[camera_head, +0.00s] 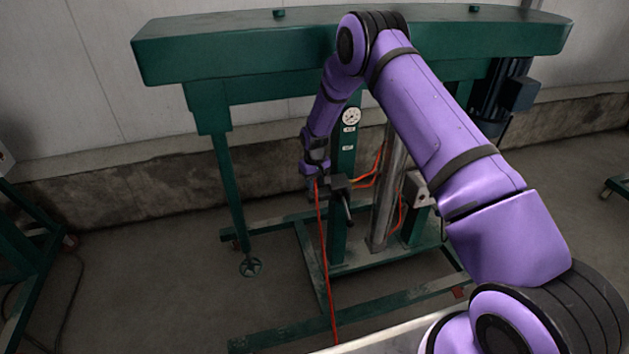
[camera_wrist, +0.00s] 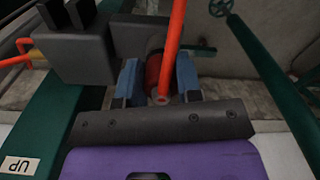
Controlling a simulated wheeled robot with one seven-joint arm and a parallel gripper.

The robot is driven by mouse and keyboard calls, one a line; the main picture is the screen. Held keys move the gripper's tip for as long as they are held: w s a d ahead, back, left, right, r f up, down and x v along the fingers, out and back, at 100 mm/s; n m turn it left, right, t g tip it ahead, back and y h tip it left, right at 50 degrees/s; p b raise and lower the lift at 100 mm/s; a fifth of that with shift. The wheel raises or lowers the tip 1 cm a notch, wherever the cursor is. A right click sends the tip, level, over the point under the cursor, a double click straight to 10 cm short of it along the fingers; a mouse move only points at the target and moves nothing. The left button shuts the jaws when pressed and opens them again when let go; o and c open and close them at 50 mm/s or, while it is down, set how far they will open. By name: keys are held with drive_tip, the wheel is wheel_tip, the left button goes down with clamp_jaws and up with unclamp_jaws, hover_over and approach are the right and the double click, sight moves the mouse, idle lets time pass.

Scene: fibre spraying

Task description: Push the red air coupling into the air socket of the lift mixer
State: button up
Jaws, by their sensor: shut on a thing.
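The lift mixer (camera_head: 350,49) is a large green frame with a control post. A dark grey block (camera_wrist: 85,52) on that post carries the air fittings, and it also shows in the head view (camera_head: 341,184). My gripper (camera_wrist: 159,80) is shut on the red air coupling (camera_wrist: 153,73), with one blue fingertip on each side. An orange-red hose (camera_wrist: 171,45) crosses in front of the coupling. A grey round part (camera_wrist: 155,42) lies just beyond the coupling, beside the block. The air socket's mouth is hidden, and I cannot tell whether the coupling is seated in it.
The red hose (camera_head: 325,262) hangs down to the floor. Other orange hoses (camera_head: 368,178) run right of the post. A steel column (camera_head: 390,190) stands close to the right. A green handwheel (camera_head: 250,267) is low at the left. Open floor lies further left.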

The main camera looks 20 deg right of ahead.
drive_tip(key=shift+f, duration=0.1)
drive_tip(key=o, duration=1)
drive_tip(key=shift+r, duration=3.75)
